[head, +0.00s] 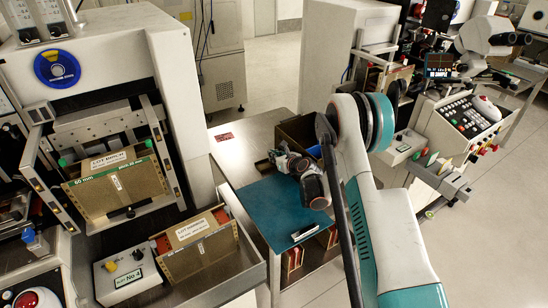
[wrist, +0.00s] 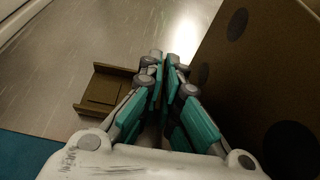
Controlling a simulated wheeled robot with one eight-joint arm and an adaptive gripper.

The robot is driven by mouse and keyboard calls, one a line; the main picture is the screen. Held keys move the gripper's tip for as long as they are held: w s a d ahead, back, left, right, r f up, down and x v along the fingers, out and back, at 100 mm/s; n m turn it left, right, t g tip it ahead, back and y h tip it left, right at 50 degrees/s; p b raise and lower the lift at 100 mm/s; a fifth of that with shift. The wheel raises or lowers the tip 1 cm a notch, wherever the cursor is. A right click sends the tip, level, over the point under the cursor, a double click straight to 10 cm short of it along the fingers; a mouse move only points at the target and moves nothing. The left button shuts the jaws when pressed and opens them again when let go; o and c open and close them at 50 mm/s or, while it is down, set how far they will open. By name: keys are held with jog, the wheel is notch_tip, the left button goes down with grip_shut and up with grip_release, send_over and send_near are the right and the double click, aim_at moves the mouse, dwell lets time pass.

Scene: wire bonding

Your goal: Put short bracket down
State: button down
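The short bracket (wrist: 103,92) is a small brown channel-shaped piece with a raised rim at two ends. In the wrist view it appears to lie flat on the bare metal tabletop, left of my fingers. The left finger hides its right end, so I cannot tell whether they touch. My gripper (wrist: 164,62) points down with its fingertips close together and only a narrow gap between them; no part is clearly seen in the gap. In the head view my gripper (head: 284,160) is over the table, beside an open brown box, and the bracket is hard to make out.
The brown box (head: 293,132) rises close to the right of my fingers; its wall (wrist: 262,70) fills the right of the wrist view. A teal mat (head: 275,210) covers the table's near part. Bare metal tabletop (head: 238,140) lies beyond the bracket. A machine stands at the left.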

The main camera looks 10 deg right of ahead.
jog(key=c, duration=1.8)
grip_release()
